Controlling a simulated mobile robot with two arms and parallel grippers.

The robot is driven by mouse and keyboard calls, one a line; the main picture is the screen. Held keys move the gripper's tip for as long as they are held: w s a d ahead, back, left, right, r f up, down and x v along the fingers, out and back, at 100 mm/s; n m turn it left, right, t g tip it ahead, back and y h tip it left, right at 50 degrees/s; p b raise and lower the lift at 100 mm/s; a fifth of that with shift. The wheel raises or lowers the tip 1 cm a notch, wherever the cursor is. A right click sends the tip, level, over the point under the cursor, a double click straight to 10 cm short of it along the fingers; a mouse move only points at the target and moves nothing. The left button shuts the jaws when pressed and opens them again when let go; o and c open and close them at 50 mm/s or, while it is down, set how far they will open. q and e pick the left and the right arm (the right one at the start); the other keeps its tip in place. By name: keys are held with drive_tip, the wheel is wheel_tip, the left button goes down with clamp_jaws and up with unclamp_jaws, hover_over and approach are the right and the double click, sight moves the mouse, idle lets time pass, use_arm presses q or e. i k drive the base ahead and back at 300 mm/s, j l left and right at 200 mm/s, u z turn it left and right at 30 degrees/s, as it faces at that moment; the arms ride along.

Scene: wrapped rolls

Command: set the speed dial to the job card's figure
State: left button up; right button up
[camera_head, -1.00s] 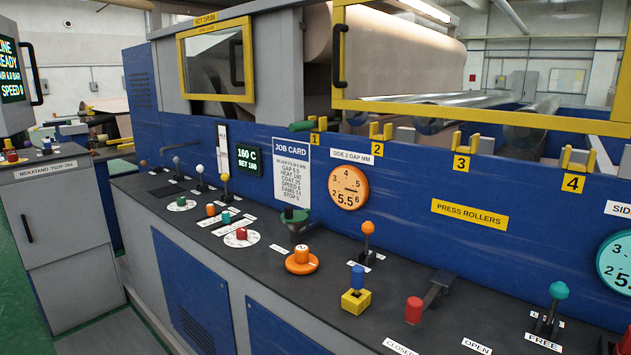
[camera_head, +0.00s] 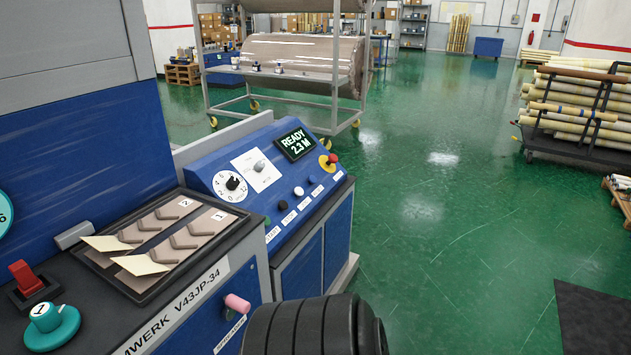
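A round white dial with a black knob (camera_head: 231,183) is on the sloped face of a blue console (camera_head: 215,178). Its scale carries figures including 0, 2, 4 and 12. I cannot tell whether this is the speed dial, and the knob's exact setting is too small to read. The console's display (camera_head: 295,144) reads READY 2.3 M. The job card is out of view.
A black tray (camera_head: 100,277) with brown pieces lies left of the console. A pink-tipped knob (camera_head: 237,303) sticks out below it. A teal knob (camera_head: 46,318) and a red switch (camera_head: 26,277) are at far left. Open green floor (camera_head: 450,230) lies right.

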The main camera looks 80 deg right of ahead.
sight(233, 183)
drive_tip(key=z, duration=2.45)
drive_tip(key=i, duration=0.1)
